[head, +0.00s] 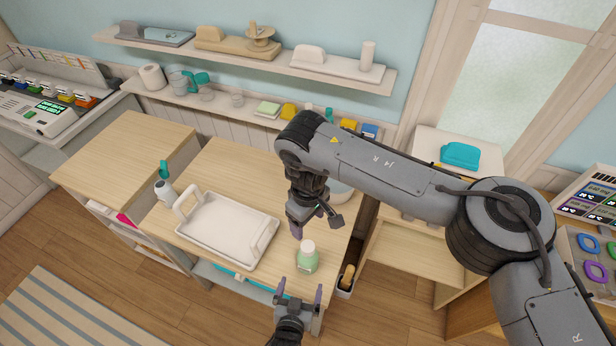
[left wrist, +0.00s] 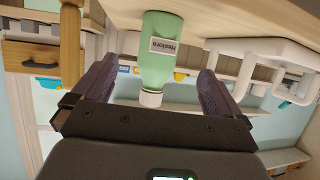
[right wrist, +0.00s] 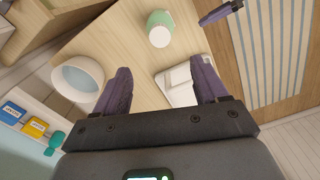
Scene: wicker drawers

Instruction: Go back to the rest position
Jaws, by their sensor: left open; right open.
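A green bottle with a white cap (head: 307,257) stands upright on the wooden desk near its front right corner. It shows upside down in the left wrist view (left wrist: 160,52), with a white label, and from above in the right wrist view (right wrist: 160,28). My left gripper (head: 300,290) is open just off the desk's front edge, fingers pointing toward the bottle, with nothing held between them. My right gripper (head: 316,226) is open and empty above the desk, behind the bottle, pointing down. My right arm hides part of the desk's back right.
A white tray with handles (head: 222,230) lies on the desk left of the bottle. A grey bottle with a teal top (head: 164,188) stands left of it. A white bowl (right wrist: 78,78) sits near my right gripper. Shelves (head: 250,66) line the back wall.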

